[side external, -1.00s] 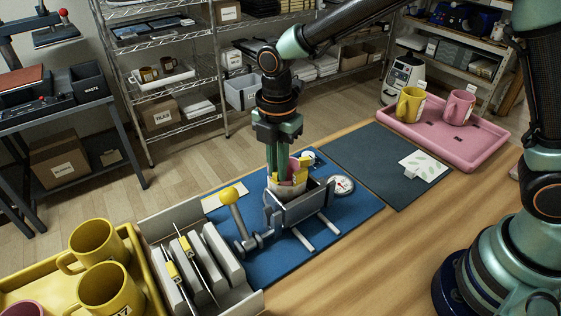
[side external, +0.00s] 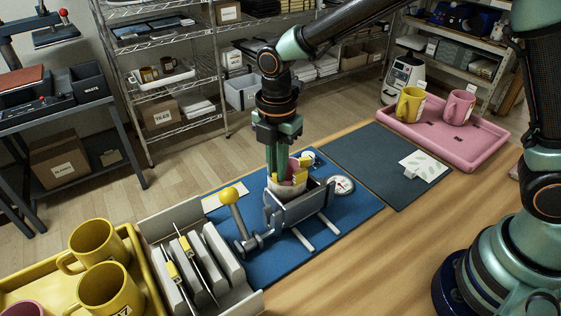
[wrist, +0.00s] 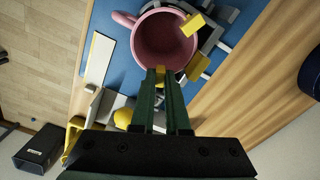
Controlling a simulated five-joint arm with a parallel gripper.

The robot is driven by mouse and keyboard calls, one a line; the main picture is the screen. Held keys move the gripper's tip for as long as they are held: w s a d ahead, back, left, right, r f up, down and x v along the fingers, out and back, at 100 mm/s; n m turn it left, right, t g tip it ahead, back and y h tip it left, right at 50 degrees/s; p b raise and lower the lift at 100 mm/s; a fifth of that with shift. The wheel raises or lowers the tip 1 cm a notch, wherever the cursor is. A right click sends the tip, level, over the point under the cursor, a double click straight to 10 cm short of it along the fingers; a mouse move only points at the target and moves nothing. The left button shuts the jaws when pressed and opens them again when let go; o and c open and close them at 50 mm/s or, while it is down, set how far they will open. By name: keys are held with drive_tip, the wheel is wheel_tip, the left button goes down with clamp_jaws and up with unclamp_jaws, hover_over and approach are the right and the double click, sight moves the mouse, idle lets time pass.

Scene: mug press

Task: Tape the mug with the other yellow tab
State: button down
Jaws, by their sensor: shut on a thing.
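A pink mug (wrist: 164,38) sits in the grey press (side external: 298,211) on the blue mat, with its open mouth facing the wrist camera. Two yellow tabs (wrist: 193,25) show along its rim side in the wrist view, the other (wrist: 198,67) lower down. My gripper (wrist: 163,72) is at the mug's near rim, its fingers together on a small yellow piece, which looks like a tab. In the side view my gripper (side external: 277,172) points down at the mug, and a pale wrap (side external: 286,187) shows on the mug. The fingertips partly hide the contact.
The press lever has a yellow ball (side external: 229,195). A grey rack (side external: 217,252) holds upright sheets with yellow tabs. A yellow tray (side external: 150,250) with mugs is at left. A pink tray (side external: 487,151) with two mugs is at back right. A dark mat (side external: 360,158) carries a leaf-print sheet (side external: 424,166).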

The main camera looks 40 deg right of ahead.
drive_tip(key=shift+s+f, duration=0.1)
drive_tip(key=shift+f, duration=0.05)
drive_tip(key=c, duration=0.8)
unclamp_jaws()
drive_tip(key=shift+c, duration=0.2)
wheel_tip(320, 180, up, 12)
drive_tip(key=s+d+r+m+t, duration=0.1)
drive_tip(key=s+d+m+t, duration=0.1)
drive_tip(key=s+d+m, duration=0.3)
drive_tip(key=s+d+r+m+t, duration=0.1)
drive_tip(key=s+d+m+t, duration=0.2)
drive_tip(key=d+m, duration=1)
drive_tip(key=s+m, duration=0.2)
drive_tip(key=m, duration=0.2)
drive_tip(key=shift+s+t, duration=0.2)
drive_tip(key=shift+t, duration=0.1)
